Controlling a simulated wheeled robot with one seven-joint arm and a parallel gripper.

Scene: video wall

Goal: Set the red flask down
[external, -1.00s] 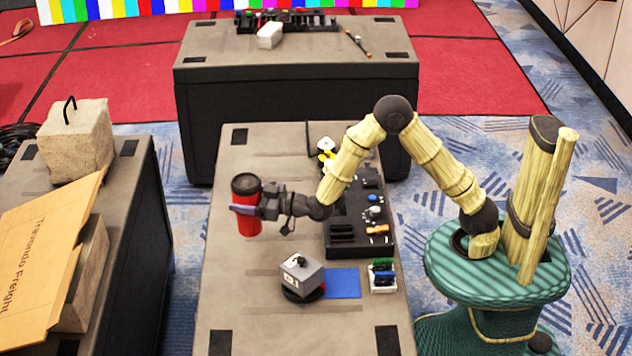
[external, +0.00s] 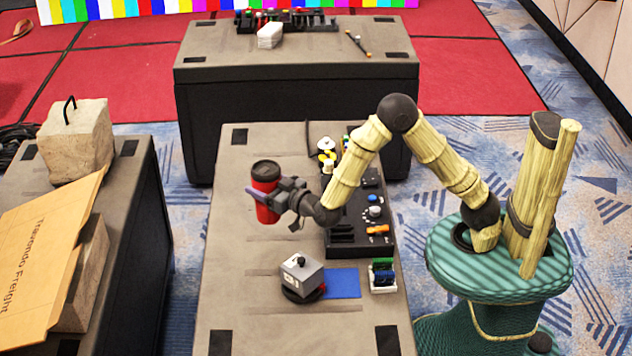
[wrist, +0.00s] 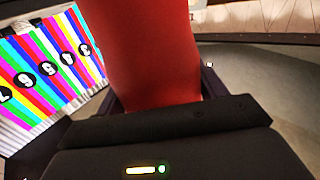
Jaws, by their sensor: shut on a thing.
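The red flask (external: 266,207) with a black lid is upright in my gripper (external: 264,203), over the left part of the near grey case-top table (external: 240,270). The jaws are shut around its middle. In the wrist view the red flask (wrist: 155,50) fills the upper middle, with my gripper (wrist: 158,92) closed on it. Whether the flask's base touches the table top cannot be told.
To the right on the same table are a black control panel (external: 345,240) with knobs, a grey box (external: 300,274), a blue mat (external: 343,283) and a small rack (external: 383,275). The table's left strip is clear. A second case (external: 295,120) stands behind.

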